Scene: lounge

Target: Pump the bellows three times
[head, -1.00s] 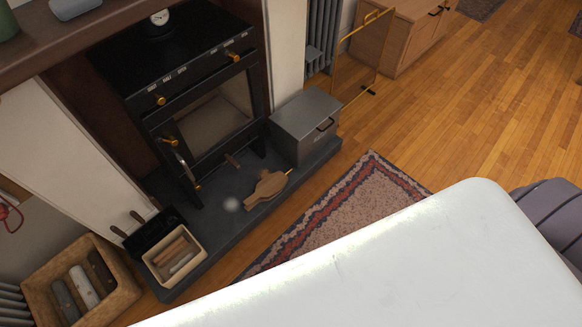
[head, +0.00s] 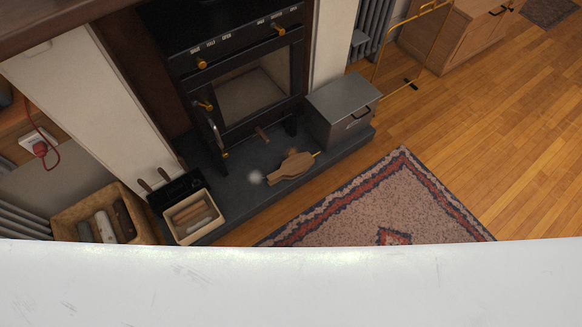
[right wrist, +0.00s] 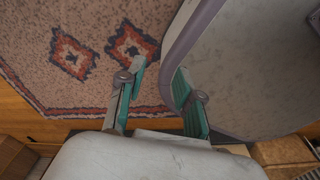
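The wooden bellows (head: 291,167) lies on the dark stone hearth in front of the stove, its thin brass-coloured nozzle pointing to the right. In the head view neither gripper shows, and nothing touches the bellows. In the right wrist view my right gripper (right wrist: 159,88) is open and empty, its two teal-padded fingers apart above the rug. The bellows is not seen in the right wrist view. My left gripper is not in view.
The black stove (head: 240,85) stands behind the hearth (head: 240,192). A grey metal box (head: 342,108) is right of the bellows. A kindling box (head: 193,218) and log basket (head: 104,222) are at left. The patterned rug (head: 385,205) and wooden floor lie in front.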

